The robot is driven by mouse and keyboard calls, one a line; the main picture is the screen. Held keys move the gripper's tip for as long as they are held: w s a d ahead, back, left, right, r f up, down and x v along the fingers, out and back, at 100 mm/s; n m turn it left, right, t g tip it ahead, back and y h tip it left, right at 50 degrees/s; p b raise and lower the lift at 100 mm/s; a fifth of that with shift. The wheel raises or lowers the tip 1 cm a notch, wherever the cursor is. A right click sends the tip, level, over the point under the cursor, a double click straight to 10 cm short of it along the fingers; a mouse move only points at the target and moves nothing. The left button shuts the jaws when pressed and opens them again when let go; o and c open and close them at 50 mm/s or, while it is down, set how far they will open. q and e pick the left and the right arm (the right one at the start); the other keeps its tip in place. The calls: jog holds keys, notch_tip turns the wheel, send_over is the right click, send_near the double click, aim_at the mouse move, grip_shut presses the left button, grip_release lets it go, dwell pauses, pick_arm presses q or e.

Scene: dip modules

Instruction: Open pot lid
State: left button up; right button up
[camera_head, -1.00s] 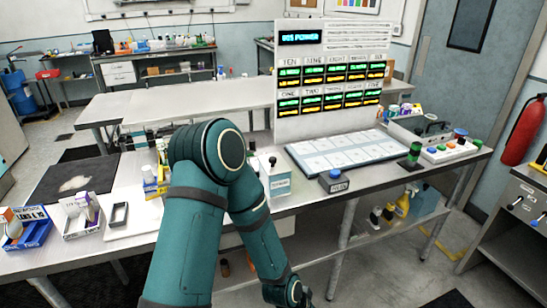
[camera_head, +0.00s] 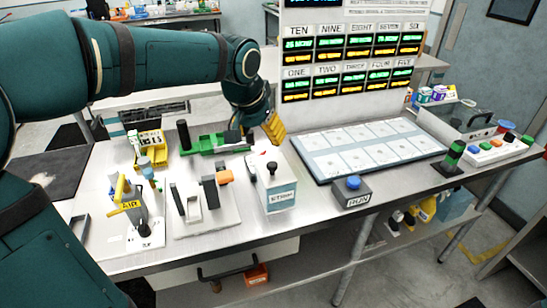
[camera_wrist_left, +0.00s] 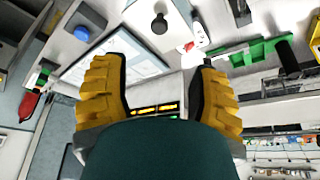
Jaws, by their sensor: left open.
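The pot is a white box-like container (camera_head: 281,192) with a printed front label, standing on the bench. Its lid (camera_head: 264,162) is on top, with a black knob (camera_head: 272,167); the knob also shows in the left wrist view (camera_wrist_left: 159,23). My left gripper (camera_head: 274,128) has yellow ribbed fingers and hangs above and behind the pot, apart from the lid. In the left wrist view the fingers of the left gripper (camera_wrist_left: 158,75) are spread with nothing between them. My right gripper is not in view.
A green holder (camera_head: 210,143) is behind, left of the pot. A pale plate with upright black parts (camera_head: 205,215) stands left of it. A RUN button box (camera_head: 346,192) and a white panel tray (camera_head: 365,148) are to the right. A display board (camera_head: 352,60) rises behind.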

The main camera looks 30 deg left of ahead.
aim_at(272, 164)
pick_arm(q)
jog(key=b+x, duration=0.2)
jog(key=x, duration=1.1)
jog(key=shift+f+b, duration=0.35)
jog(key=shift+b, duration=0.05)
jog(key=shift+s+d, duration=0.1)
grip_shut()
